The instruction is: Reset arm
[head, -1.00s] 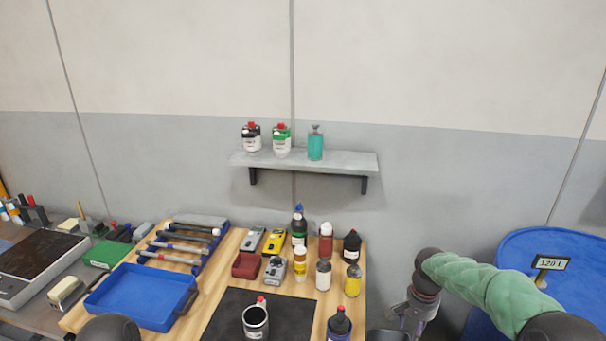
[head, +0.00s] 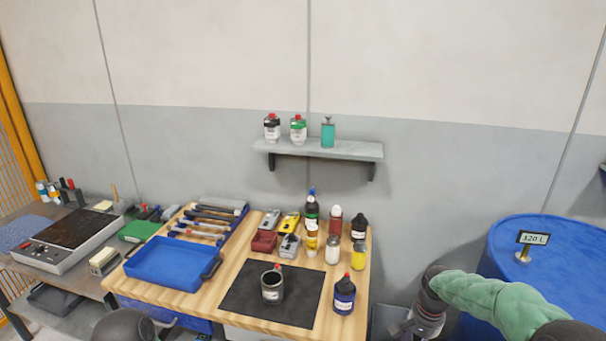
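My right arm, in a green padded sleeve, comes in from the lower right of the head view. Its gripper (head: 412,330) hangs at the bottom edge, to the right of the wooden workbench and apart from it. The fingers are small and partly cut off, so I cannot tell whether they are open or shut. Of my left arm only a dark rounded part shows at the bottom edge, in front of the bench. My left gripper is not in view.
The wooden workbench (head: 225,288) holds a blue tray (head: 165,262), a black mat (head: 240,295) with a metal cup (head: 272,287), and several bottles. A wall shelf (head: 335,150) carries three containers. A blue drum (head: 550,240) stands at the right, beside my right arm.

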